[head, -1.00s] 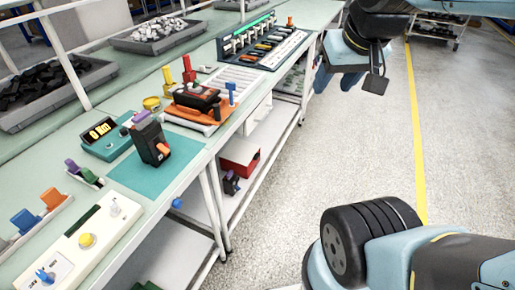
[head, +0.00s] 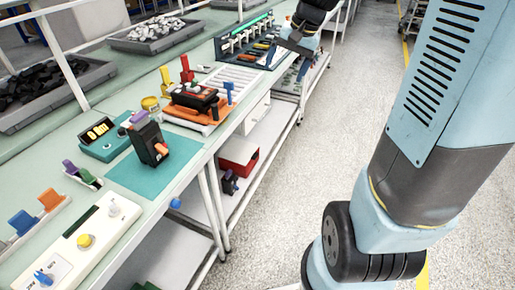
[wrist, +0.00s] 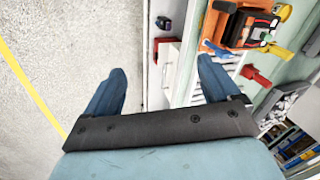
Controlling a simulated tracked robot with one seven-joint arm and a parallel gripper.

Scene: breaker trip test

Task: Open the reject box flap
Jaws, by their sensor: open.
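A red box (head: 239,158), which I take for the reject box, sits on the lower shelf below the bench edge. Its flap cannot be made out clearly. A dark breaker with an orange lever (head: 230,182) is in front of it. The red box also shows small in the wrist view (wrist: 165,41), beyond my fingers. My gripper (wrist: 162,66) is open and empty, its two blue fingers wide apart. In the head view, my gripper is near the bench's right edge by the far rack, well away from the red box.
A white box (head: 258,114) hangs under the bench edge. On the bench are a black breaker (head: 149,142) on a teal mat (head: 178,160), an orange-based fixture (head: 196,112) and a rack (head: 258,45). The floor (head: 300,180) beside the bench is clear.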

